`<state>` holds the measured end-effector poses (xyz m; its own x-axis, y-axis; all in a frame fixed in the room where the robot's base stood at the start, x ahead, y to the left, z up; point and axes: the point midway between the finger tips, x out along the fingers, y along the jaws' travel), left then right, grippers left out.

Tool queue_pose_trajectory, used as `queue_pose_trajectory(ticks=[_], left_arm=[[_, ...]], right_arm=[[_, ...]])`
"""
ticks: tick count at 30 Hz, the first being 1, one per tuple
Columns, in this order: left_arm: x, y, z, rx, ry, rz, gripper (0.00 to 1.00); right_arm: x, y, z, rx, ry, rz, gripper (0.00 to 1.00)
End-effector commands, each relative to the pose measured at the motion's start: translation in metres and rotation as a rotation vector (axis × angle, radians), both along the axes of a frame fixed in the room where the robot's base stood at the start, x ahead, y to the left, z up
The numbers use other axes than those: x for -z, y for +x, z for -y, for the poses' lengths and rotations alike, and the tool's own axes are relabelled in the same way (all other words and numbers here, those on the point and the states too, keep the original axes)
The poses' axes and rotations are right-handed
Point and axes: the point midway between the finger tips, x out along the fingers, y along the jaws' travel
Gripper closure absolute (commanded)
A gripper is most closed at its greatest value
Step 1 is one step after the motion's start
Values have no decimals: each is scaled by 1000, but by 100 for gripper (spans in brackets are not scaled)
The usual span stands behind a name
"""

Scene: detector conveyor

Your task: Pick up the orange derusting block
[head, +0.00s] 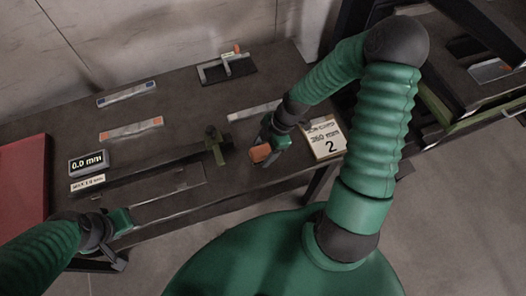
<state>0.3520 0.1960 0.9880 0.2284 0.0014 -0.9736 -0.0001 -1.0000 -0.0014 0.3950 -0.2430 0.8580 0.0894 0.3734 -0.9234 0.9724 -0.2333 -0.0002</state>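The orange derusting block (260,153) is small and shows in the head view at the fingertips of my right gripper (268,148), near the table's front edge. A dark finger lies against its lower right side. The far finger is too small and covered to tell whether the fingers press on the block, or whether it touches the table. My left gripper (119,243) is at the lower left, over the table's front edge, well apart from the block. No object shows in it, and its finger gap is unclear.
A dark table (185,90) carries a long caliper (150,168), a display reading 0.0 mm (88,162), flat rulers (130,128) and a small clamp-like tool (226,68). A white card marked 2 (326,140) is right of my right gripper. A red panel (25,190) is at left.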

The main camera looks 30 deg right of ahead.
Motion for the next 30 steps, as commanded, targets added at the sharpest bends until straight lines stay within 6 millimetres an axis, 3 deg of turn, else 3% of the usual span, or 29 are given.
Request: queue_pose_trajectory(ticks=[2, 13, 23, 30], left_arm=[[0, 0, 0, 0, 0, 0, 64], [0, 0, 0, 0, 0, 0, 64], [0, 0, 0, 0, 0, 0, 64], [-2, 0, 0, 0, 0, 0, 64]], right_arm=[[0, 0, 0, 0, 0, 0, 46], [0, 1, 0, 1, 0, 0, 95], [-4, 1, 0, 1, 0, 1, 95], [-30, 1, 1, 2, -2, 3, 95]])
